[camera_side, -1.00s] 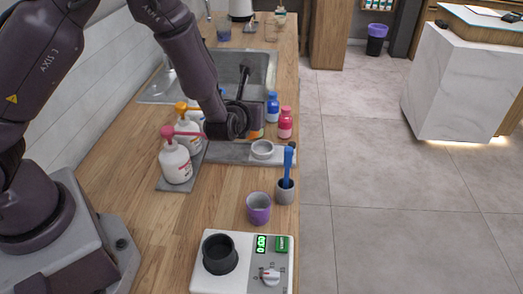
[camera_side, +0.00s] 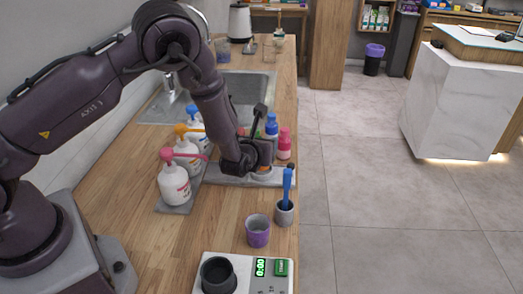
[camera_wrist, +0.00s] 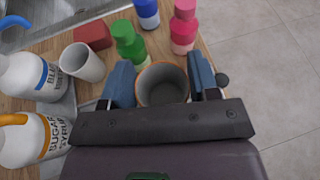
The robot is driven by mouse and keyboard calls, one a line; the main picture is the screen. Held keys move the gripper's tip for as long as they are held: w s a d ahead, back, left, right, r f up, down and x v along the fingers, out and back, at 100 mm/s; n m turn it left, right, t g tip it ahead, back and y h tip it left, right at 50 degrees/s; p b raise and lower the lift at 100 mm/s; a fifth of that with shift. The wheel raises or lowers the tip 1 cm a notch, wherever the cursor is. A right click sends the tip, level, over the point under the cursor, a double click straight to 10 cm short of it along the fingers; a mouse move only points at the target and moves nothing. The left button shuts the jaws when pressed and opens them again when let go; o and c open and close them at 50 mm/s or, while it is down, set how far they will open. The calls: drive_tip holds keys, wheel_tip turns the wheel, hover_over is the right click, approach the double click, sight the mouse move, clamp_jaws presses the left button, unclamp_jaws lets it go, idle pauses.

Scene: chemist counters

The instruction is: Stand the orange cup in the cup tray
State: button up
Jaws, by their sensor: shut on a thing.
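The orange cup (camera_wrist: 163,84) stands between my gripper's blue-grey fingers in the wrist view, its round open mouth up and grey inside. My gripper (camera_wrist: 162,82) is shut on it. In the side view my gripper (camera_side: 262,160) is low over a pale tray (camera_side: 230,179) near the counter's right edge; only a sliver of orange shows under it. The tray's round white ring is hidden behind my gripper and the cup. I cannot tell whether the cup's base touches the tray.
White pump bottles (camera_side: 174,183) stand on a grey mat at left. Blue (camera_side: 271,125) and pink (camera_side: 284,146) bottles stand behind the gripper. The wrist view shows a green bottle (camera_wrist: 128,42), white cup (camera_wrist: 82,62) and red box (camera_wrist: 92,35). A purple cup (camera_side: 258,232) stands in front.

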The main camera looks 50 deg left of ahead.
drive_tip(key=shift+f, duration=0.9)
drive_tip(key=shift+f, duration=0.1)
drive_tip(key=shift+f, duration=0.25)
drive_tip(key=o, duration=1.1)
drive_tip(key=shift+o, duration=0.2)
drive_tip(key=shift+r, duration=0.1)
